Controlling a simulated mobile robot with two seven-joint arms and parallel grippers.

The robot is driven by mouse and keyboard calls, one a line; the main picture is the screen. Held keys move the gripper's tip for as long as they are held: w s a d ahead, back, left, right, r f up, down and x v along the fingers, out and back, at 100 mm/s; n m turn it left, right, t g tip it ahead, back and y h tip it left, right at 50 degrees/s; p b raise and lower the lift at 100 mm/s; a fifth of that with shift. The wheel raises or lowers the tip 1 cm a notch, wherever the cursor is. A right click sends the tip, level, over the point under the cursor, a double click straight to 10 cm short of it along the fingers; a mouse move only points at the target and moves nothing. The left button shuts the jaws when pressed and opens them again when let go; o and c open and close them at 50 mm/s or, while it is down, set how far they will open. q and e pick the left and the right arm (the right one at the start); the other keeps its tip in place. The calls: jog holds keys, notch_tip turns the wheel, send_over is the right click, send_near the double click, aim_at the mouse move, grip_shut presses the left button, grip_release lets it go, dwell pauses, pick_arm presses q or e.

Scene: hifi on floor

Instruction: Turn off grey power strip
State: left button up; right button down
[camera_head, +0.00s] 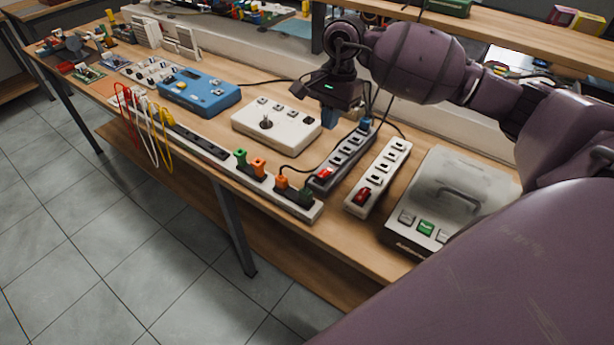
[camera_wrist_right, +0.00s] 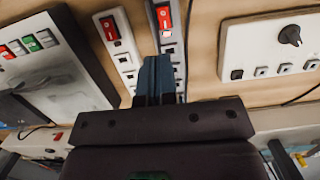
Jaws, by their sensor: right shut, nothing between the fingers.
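The grey power strip (camera_head: 347,156) lies on the wooden bench, with several sockets and a red rocker switch (camera_head: 324,174) at its near end. A blue plug sits at its far end. In the wrist view the strip (camera_wrist_right: 180,50) runs behind my fingers, and its red switch (camera_wrist_right: 163,17) shows beyond the fingertips. My right gripper (camera_head: 329,120) is shut and empty, fingers pointing down, above the bench near the strip's far half. Its closed blue fingers (camera_wrist_right: 155,70) hide part of the strip. I cannot tell the switch's position. My left gripper is not in view.
A white power strip (camera_head: 380,178) with a red switch lies just right of the grey one. A grey-white device (camera_head: 455,195) stands farther right. A white control box (camera_head: 276,123), a long socket rail (camera_head: 215,155) with plugs and a blue box (camera_head: 199,92) are to the left.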

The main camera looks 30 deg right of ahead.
aim_at(321, 179)
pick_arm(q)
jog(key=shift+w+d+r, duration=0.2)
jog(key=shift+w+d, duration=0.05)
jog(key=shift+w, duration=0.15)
pick_arm(e)
jog(key=shift+d+f, duration=0.1)
jog(key=shift+d, duration=0.05)
jog(key=f, duration=0.4)
jog(key=a+f, duration=0.1)
jog(key=f, duration=0.3)
jog(key=s+a+f, duration=0.1)
jog(key=f, duration=0.3)
jog(key=shift+f, duration=0.3)
jog(key=shift+a+f, duration=0.15)
jog(key=shift+f, duration=0.35)
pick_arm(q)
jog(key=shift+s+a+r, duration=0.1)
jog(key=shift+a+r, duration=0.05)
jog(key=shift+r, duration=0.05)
pick_arm(e)
jog(key=shift+f, duration=0.1)
